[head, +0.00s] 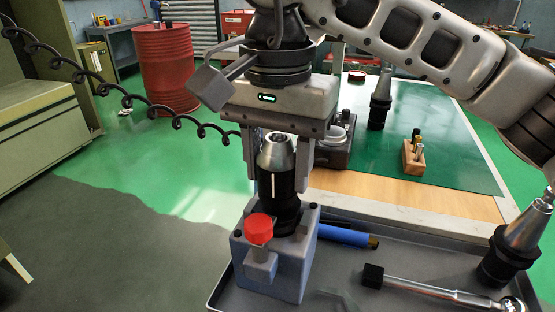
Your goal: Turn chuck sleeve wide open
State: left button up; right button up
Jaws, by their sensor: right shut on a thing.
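A chuck with a silver conical nose (277,150) and a black sleeve (276,188) stands upright in a grey-blue holding block (270,272). A white line runs down the front of the sleeve. The block has a red knob (259,229) on its front. My right gripper (277,182) points straight down over the chuck, one finger on each side, shut on the sleeve. The back of the sleeve and the jaws' inner faces are hidden. My left gripper is not in view.
The block stands on a dark grey tray (400,262). A wrench (430,290), a blue-handled tool (345,235) and a tool holder (512,240) lie or stand to its right. Behind are a green mat (455,150), a wooden block (413,158) and another holder (380,100).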

jog(key=shift+n, duration=0.5)
jog(key=o, duration=1)
pick_arm(q)
jog(key=p, duration=0.1)
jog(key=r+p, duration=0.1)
jog(key=p, duration=0.1)
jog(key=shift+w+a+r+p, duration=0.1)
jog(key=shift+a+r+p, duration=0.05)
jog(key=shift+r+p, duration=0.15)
pick_arm(e)
notch_tip(320, 180, up, 16)
